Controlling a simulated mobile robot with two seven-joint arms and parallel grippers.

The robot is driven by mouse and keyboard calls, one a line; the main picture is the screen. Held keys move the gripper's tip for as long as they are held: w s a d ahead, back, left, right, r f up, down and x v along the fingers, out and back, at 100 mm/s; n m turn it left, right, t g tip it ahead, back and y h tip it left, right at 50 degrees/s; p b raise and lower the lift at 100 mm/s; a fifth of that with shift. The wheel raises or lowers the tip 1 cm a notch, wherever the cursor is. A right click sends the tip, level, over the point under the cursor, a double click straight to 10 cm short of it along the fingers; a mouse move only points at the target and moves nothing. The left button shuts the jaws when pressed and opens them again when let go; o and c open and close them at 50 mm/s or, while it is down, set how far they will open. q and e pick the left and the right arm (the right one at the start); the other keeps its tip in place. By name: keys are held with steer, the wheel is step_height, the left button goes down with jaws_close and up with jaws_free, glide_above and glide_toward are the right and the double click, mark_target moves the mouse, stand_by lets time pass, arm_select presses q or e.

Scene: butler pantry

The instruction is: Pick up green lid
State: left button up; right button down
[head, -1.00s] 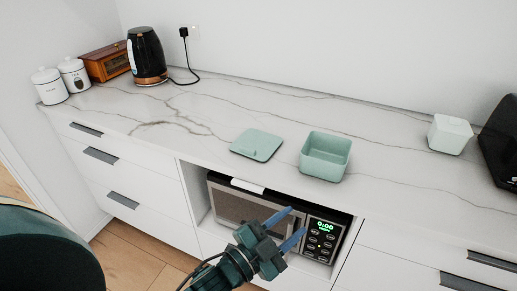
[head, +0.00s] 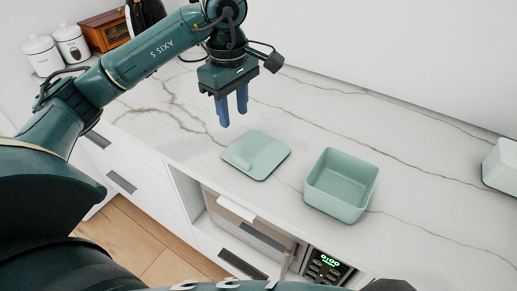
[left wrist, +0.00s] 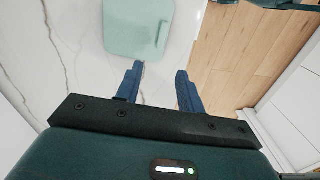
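The green lid (head: 256,154) is a pale green, flat, rounded square lying on the marble counter, left of the open green box (head: 341,185). My left gripper (head: 233,112) is above the counter, behind and a little left of the lid in the head view, with its blue fingers pointing down. The fingers are apart with nothing between them. In the left wrist view the lid (left wrist: 137,25) lies beyond the tips of the open fingers (left wrist: 158,70), mostly toward the left one. Its top edge is cut off there. My right gripper is not in view.
A microwave (head: 325,266) sits in a niche below the counter's front edge. White canisters (head: 70,43) and a wooden box (head: 104,30) stand at the back left; my left arm partly hides the black kettle (head: 150,10). A white container (head: 502,165) is at the right. Counter around the lid is clear.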

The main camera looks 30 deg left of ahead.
arm_select(q)
glide_above(239, 158)
steer(key=f, duration=0.7)
steer(key=shift+a+f, duration=0.2)
steer(key=shift+a, duration=0.15)
steer(key=shift+d+f+p, duration=0.15)
steer(key=shift+f+p, duration=0.3)
steer(key=shift+f, duration=0.9)
steer(key=shift+d+f+p, duration=0.15)
steer(key=shift+f+p, duration=0.25)
steer(key=shift+f, duration=0.95)
steer(key=shift+c, duration=0.4)
jaws_close()
